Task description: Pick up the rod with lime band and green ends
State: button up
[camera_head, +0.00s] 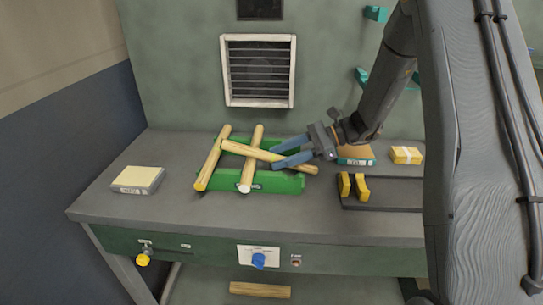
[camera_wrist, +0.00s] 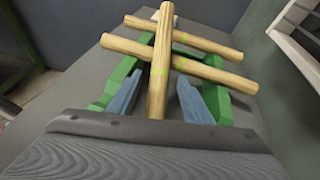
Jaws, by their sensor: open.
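Three pale wooden rods lie crossed on a green holder (camera_head: 275,181). The top rod (camera_head: 245,150) lies crosswise over the middle rod (camera_head: 255,145) and the left rod (camera_head: 213,158). I cannot make out green ends on any rod. My gripper (camera_head: 273,158) is open, its blue fingers (camera_wrist: 158,77) on either side of the top rod.
A pale box (camera_head: 138,178) sits at the left of the bench (camera_head: 165,205). A dark tray (camera_head: 390,194) with yellow blocks, a yellow box (camera_head: 406,155) and a brown-and-teal box (camera_head: 355,155) are at the right. A vent (camera_head: 258,70) is on the wall behind.

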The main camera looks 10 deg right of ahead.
aim_at(272, 160)
jog(key=x, duration=0.3)
jog(key=shift+s+p, duration=0.1)
jog(key=shift+p, duration=0.25)
grip_shut()
